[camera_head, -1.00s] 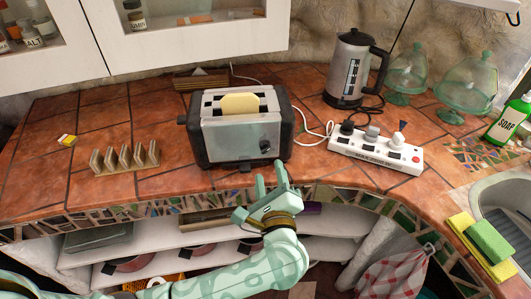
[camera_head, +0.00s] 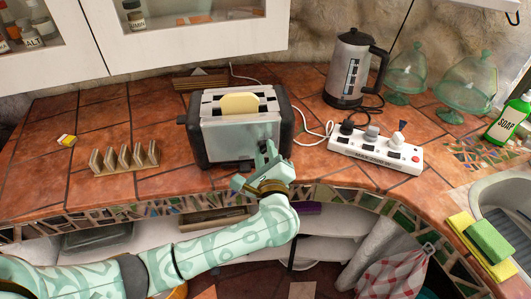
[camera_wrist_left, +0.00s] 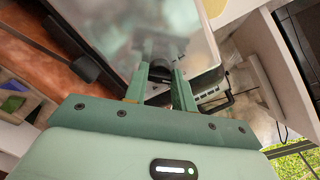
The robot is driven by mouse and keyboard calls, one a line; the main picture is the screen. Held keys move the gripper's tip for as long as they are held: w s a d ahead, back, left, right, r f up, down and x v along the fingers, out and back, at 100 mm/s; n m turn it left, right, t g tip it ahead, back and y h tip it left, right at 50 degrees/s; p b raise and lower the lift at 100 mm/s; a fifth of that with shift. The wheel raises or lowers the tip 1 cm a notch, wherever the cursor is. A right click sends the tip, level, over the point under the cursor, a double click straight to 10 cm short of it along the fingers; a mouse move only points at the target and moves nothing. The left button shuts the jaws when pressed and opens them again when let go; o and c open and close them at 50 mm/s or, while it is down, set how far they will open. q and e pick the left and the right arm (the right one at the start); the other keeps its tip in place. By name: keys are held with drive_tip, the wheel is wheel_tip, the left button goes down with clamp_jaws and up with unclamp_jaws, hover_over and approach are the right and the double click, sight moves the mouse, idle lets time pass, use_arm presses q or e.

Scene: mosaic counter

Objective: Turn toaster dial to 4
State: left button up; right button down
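The silver and black toaster (camera_head: 222,142) stands on the tiled counter with a slice of bread (camera_head: 240,103) in its top slot. My left gripper (camera_head: 268,152) is at the right part of the toaster's front face and hides the dial in the head view. In the left wrist view the dark round dial (camera_wrist_left: 160,70) sits between the fingertips of my left gripper (camera_wrist_left: 161,80). The fingers are drawn in close on both sides of it and look shut on it. The dial's numbers and setting cannot be read. My right gripper is not in view.
A white power strip (camera_head: 375,150) with plugs lies right of the toaster, and a kettle (camera_head: 350,70) stands behind it. A toast rack (camera_head: 125,157) is to the left. Glass domes (camera_head: 468,85), a soap bottle (camera_head: 508,122) and sponges (camera_head: 488,240) are at the right. Open shelves lie below the counter edge.

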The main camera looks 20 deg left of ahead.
use_arm(q)
drive_tip(key=shift+m, duration=1.8)
drive_tip(key=shift+d+m+p, duration=0.2)
drive_tip(key=shift+m+p, duration=2.95)
drive_tip(key=shift+m, duration=3.85)
drive_tip(key=shift+w+m, duration=0.1)
drive_tip(key=shift+m, duration=0.2)
drive_tip(key=o, duration=1)
